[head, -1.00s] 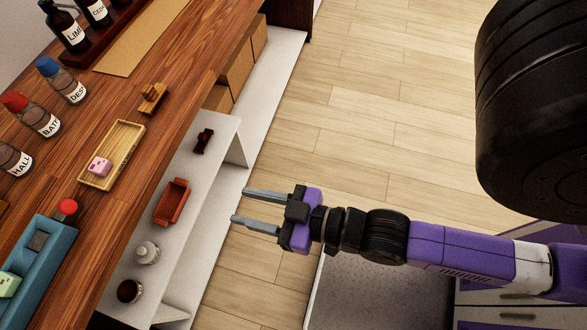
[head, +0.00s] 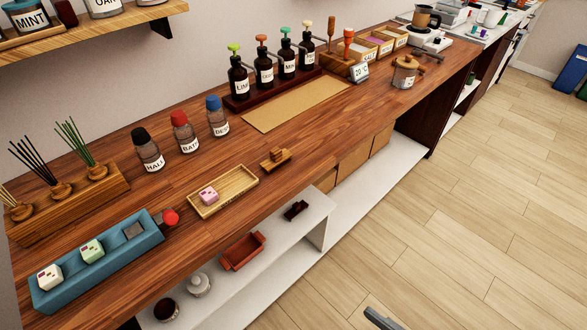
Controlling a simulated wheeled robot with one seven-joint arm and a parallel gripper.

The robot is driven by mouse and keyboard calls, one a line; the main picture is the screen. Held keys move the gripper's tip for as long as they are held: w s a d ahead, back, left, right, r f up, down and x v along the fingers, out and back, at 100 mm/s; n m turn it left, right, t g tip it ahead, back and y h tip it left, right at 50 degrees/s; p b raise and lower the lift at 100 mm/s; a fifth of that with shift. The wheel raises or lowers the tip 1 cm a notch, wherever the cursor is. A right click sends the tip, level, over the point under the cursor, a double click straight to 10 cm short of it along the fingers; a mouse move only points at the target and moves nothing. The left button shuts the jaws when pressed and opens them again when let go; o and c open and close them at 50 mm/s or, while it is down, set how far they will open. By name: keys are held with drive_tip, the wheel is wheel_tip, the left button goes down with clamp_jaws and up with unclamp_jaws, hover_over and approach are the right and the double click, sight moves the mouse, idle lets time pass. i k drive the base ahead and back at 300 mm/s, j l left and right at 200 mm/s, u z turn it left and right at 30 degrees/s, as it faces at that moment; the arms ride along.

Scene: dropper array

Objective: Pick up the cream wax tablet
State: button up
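A cream wax tablet (head: 49,277) with small dark marks sits in the left end of a long teal tray (head: 143,262) on the wooden counter, at the lower left of the head view. A pale green tablet (head: 92,250) sits beside it in the same tray. A pink tablet (head: 209,197) lies in a light wooden tray (head: 239,183) to the right. Only a grey finger piece of my gripper (head: 384,319) shows at the bottom edge, over the floor and well right of the cream tablet. The rest of my gripper is out of frame.
Labelled shaker bottles (head: 184,134) and reed diffusers (head: 96,171) stand behind the trays. A red knob (head: 170,217) is at the teal tray's right end. A white lower shelf (head: 270,228) holds a red-brown tray (head: 243,251) and jars. Open floor lies right.

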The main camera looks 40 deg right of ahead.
sight(53, 276)
drive_tip(key=i+j+z, duration=0.2)
drive_tip(key=j+z, duration=0.15)
drive_tip(key=j, duration=1.85)
drive_tip(key=j+z, duration=0.3)
drive_tip(key=j, duration=1.95)
